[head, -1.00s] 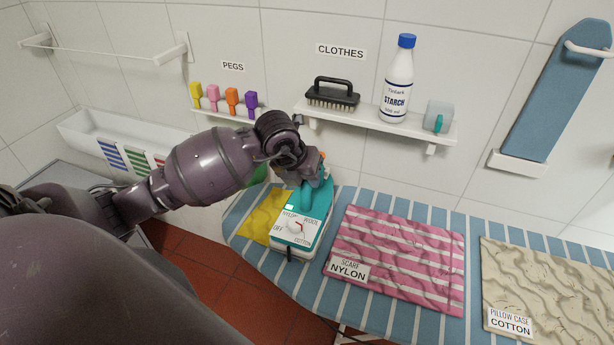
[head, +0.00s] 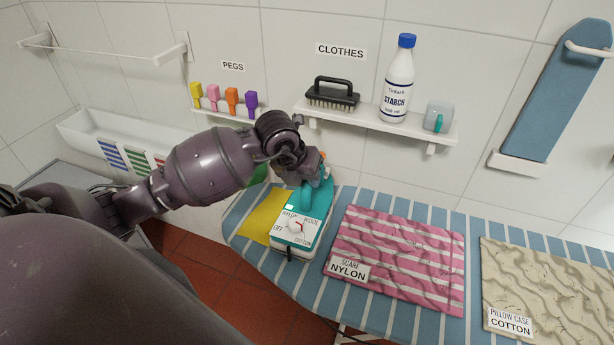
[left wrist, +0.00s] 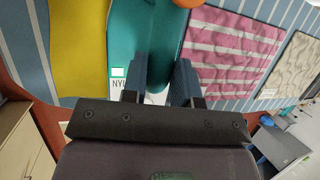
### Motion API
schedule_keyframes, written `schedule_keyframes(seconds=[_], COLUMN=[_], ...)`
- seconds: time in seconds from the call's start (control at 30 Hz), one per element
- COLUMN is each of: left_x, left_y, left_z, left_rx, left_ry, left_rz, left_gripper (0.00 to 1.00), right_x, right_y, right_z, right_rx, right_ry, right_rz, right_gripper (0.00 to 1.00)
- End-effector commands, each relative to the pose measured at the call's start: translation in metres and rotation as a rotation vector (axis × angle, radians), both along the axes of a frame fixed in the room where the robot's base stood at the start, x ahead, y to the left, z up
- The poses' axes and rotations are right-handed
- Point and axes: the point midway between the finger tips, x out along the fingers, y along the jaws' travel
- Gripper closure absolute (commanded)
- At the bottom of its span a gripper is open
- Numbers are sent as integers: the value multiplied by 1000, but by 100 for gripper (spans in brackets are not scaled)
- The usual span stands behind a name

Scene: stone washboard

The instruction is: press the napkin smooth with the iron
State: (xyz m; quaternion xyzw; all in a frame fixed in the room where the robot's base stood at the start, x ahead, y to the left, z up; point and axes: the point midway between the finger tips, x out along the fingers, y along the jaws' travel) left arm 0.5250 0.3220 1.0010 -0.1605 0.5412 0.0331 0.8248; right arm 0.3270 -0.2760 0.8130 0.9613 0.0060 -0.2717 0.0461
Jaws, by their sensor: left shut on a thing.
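The teal and white iron (head: 297,228) sits at the left end of the striped ironing board. It covers part of a yellow cloth (head: 262,217), which looks like the napkin; its visible part looks flat. My left gripper (head: 306,182) is shut on the teal handle of the iron. In the left wrist view the two fingers (left wrist: 160,80) close around the handle, with the teal iron body (left wrist: 125,40) beyond and the yellow cloth (left wrist: 78,45) to its left. The iron's dial shows fabric names, but its setting is too small to read surely. My right gripper is not in view.
The blue striped board (head: 390,315) also bears a wrinkled pink scarf (head: 400,255) marked nylon and a wrinkled beige pillow case (head: 550,290) marked cotton. A shelf above holds a brush (head: 333,95), a starch bottle (head: 398,80) and a cup (head: 438,116).

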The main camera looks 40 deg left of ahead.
Motion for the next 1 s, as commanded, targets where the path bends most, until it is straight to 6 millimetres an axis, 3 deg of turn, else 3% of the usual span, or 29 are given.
schedule_keyframes(seconds=[0.57, 1.0], left_x=[0, 1], left_y=[0, 0], left_z=[3, 27], left_rx=[-1, 0], left_ry=[-3, -7], left_rz=[-1, -2], left_gripper=[100, 100], right_x=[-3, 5], right_y=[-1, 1], right_z=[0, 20], right_rx=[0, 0], right_ry=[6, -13], right_rz=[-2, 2], right_gripper=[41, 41])
